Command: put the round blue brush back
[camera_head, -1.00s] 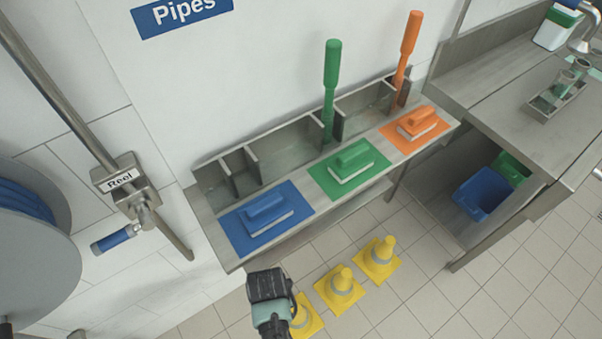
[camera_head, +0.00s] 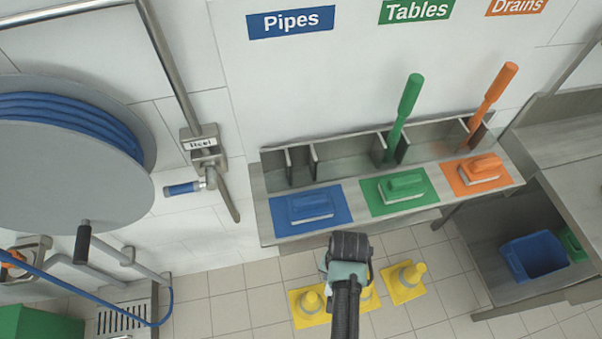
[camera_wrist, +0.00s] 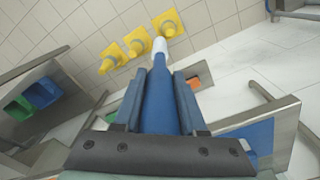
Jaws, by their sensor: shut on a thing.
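My gripper (camera_head: 348,252) is in front of the shelf in the head view, below the blue and green mats. In the wrist view its jaws (camera_wrist: 160,100) are shut on the round blue brush (camera_wrist: 158,92), with the blue handle between the fingers and a whitish tip beyond them. The brush is hidden behind my gripper in the head view. The metal shelf (camera_head: 262,222) has upright dividers at the back. The narrow slots at its left, under the blue "Pipes" sign (camera_head: 291,22), look empty.
A green brush (camera_head: 403,112) and an orange brush (camera_head: 492,92) stand upright in the shelf. Flat blue (camera_head: 311,206), green (camera_head: 405,185) and orange (camera_head: 484,168) brushes lie on matching mats. Yellow cones (camera_head: 404,280) stand on the floor below. A hose reel (camera_head: 60,165) is at left.

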